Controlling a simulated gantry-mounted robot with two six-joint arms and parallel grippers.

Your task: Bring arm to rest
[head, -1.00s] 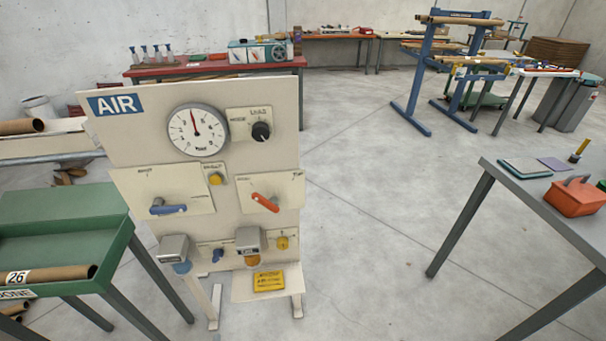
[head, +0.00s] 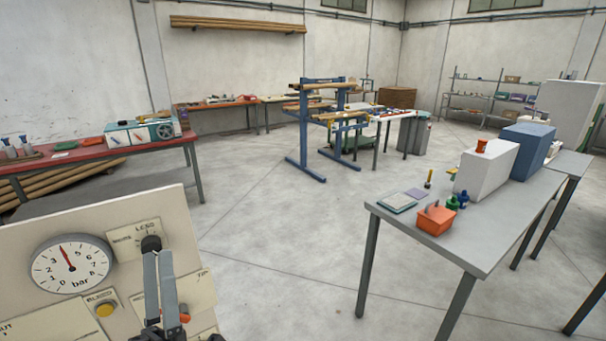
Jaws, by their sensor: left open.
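My left gripper (head: 158,256) reaches up from the bottom edge of the head view, its two grey fingers upright and slightly apart, with nothing seen between them. It is in front of the cream air panel (head: 210,248) at the lower left. Its tips overlap the lower edge of a black knob (head: 151,243) in the picture; I cannot tell whether they touch it. The gripper partly hides an orange lever (head: 185,316). A round bar gauge (head: 70,264) and a yellow button (head: 104,310) are left of it. My right gripper is not in view.
A grey table (head: 465,250) at the right holds an orange box (head: 436,219) and white and blue machines. A blue rack (head: 318,150) stands behind, and a red bench (head: 85,152) at the left. The floor between is clear.

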